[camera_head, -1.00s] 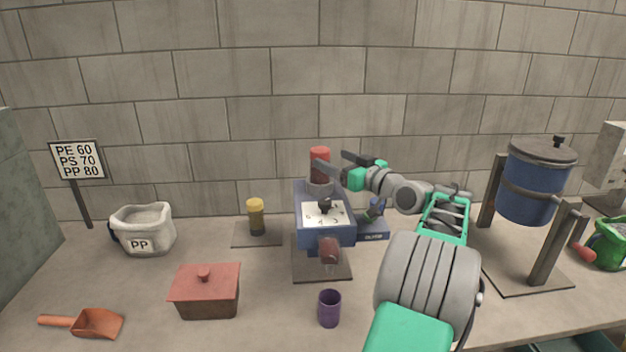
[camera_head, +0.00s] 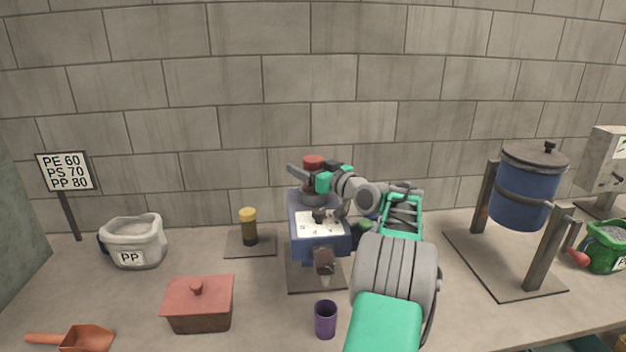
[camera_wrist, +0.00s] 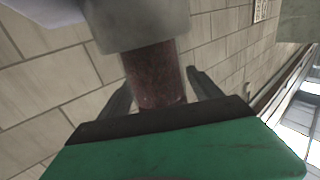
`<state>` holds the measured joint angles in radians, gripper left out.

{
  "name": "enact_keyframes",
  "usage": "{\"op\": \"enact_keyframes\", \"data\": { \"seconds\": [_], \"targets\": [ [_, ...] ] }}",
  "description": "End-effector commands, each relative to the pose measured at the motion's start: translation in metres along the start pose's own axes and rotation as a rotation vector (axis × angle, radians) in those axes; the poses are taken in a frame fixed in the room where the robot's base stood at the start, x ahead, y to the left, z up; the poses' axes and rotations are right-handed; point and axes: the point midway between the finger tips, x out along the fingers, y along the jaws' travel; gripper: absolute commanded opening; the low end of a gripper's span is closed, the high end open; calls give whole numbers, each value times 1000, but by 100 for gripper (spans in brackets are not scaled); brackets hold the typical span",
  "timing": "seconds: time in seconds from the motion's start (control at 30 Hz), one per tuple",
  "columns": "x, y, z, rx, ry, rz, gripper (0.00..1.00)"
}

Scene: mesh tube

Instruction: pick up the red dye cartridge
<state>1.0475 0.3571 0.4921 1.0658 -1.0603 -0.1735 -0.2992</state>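The red dye cartridge (camera_head: 313,162) stands upright in the grey collar (camera_head: 314,197) on top of the blue machine (camera_head: 318,246). In the wrist view the cartridge (camera_wrist: 155,75) is a dark red cylinder running into the grey collar (camera_wrist: 140,22). My gripper (camera_head: 304,173) reaches in from the right at the cartridge's height. One finger passes in front of the cartridge and hides part of it. In the wrist view my gripper (camera_wrist: 158,84) has a finger on each side of the cartridge, with narrow gaps showing, so it looks open around it.
A yellow-topped cartridge (camera_head: 249,227) stands left of the machine. A purple cup (camera_head: 325,319) and a red lidded box (camera_head: 199,304) are in front. A blue drum (camera_head: 525,186) on a stand is at right. The wall is close behind.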

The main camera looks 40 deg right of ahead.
Motion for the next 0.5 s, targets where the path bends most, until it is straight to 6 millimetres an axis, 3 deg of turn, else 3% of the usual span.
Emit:
{"op": "enact_keyframes", "data": {
  "seconds": [0.5],
  "targets": [
    [0, -1, 0, 0, 0, -2, 30]
  ]
}}
